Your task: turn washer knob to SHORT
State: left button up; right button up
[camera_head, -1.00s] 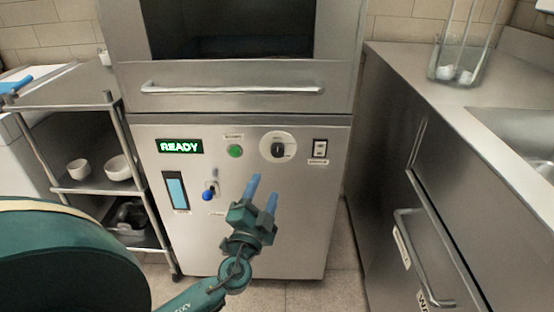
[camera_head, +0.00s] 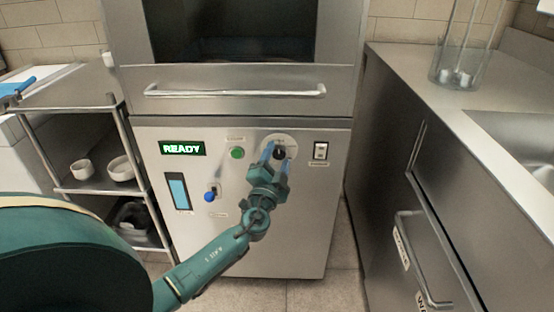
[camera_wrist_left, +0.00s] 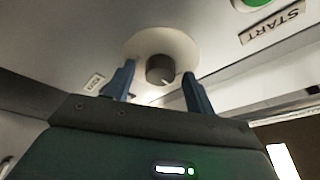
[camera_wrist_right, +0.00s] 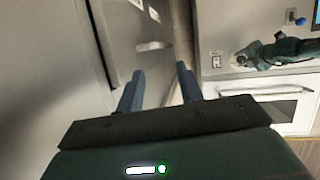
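The washer's dark round knob (camera_head: 279,153) sits on a pale round plate on the steel front panel, right of the green button (camera_head: 237,153). My left gripper (camera_head: 278,158) is in front of it, with blue fingers apart, one on each side of the knob. In the left wrist view the knob (camera_wrist_left: 160,69) shows between and beyond the open fingertips (camera_wrist_left: 158,80), with gaps on both sides. The labels round the knob are too small or hidden to read. My right gripper (camera_wrist_right: 157,80) is open and empty in the right wrist view.
A READY display (camera_head: 183,148), a blue-tipped lever (camera_head: 210,196) and a switch (camera_head: 320,151) are on the same panel. A long handle (camera_head: 235,91) juts out above. A cart (camera_head: 85,95) stands left, a steel counter (camera_head: 400,65) right.

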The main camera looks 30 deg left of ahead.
pick_arm(q)
jog(key=c, duration=0.9)
jog(key=shift+c, duration=0.2)
